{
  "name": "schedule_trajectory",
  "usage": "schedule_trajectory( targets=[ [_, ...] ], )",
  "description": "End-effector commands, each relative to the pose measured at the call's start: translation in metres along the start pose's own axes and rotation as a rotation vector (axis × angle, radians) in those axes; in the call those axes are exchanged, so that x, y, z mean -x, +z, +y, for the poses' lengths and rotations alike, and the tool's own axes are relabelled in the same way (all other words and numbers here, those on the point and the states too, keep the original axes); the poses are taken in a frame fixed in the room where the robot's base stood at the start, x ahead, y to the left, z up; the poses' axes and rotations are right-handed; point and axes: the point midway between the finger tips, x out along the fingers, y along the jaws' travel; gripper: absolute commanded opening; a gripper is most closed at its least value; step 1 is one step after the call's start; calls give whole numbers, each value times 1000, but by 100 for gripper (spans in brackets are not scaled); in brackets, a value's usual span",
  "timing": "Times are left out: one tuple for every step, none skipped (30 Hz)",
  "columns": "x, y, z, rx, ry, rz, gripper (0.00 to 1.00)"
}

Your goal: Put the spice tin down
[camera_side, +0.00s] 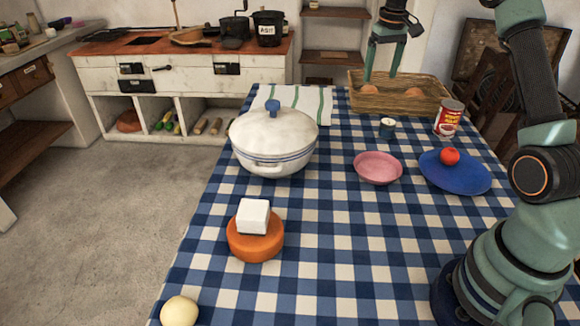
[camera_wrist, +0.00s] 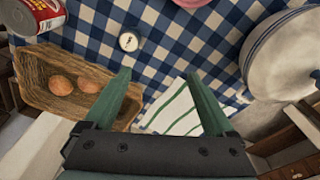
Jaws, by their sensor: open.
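The spice tin, seemingly the small dark tin with a pale round lid (camera_side: 387,127), stands upright on the checked tablecloth in front of the wicker basket (camera_side: 425,107). In the wrist view the tin (camera_wrist: 129,41) shows from above, beyond my left fingertip and apart from it. My gripper (camera_side: 381,78) hangs at the far end of the table, by the basket's left part in the side view. In the wrist view my gripper (camera_wrist: 158,74) has its two fingers spread wide with nothing between them but cloth.
The basket holds several brown eggs (camera_wrist: 61,85). A red can (camera_side: 449,118), a pink bowl (camera_side: 378,168), and a blue plate (camera_side: 468,180) with a red tomato stand nearby. A white lidded pot (camera_side: 272,142) and a striped towel (camera_side: 314,102) are left. Front middle cloth is clear.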

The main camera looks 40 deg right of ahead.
Motion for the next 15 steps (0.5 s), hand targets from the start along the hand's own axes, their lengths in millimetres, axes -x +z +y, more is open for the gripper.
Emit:
schedule_trajectory(
  targets=[
    [18, 8, -18, 23, 0, 26, 90],
    [26, 12, -27, 34, 0, 39, 90],
    [36, 19, -39, 49, -1, 55, 90],
    [44, 25, -48, 60, -1, 69, 90],
    [50, 32, -56, 71, -3, 81, 90],
    [59, 41, -67, 85, -4, 98, 90],
    [65, 48, -75, 95, -6, 111, 90],
    [70, 56, -83, 107, -8, 124, 90],
    [77, 66, -92, 121, -11, 142, 90],
    [81, 75, -100, 132, -14, 153, 90],
    [85, 83, -106, 142, -17, 166, 90],
    [90, 95, -115, 156, -21, 183, 90],
    [93, 104, -121, 167, -25, 196, 90],
    [95, 113, -127, 177, -28, 209, 90],
    [98, 126, -134, 192, -34, 225, 90]
  ],
)
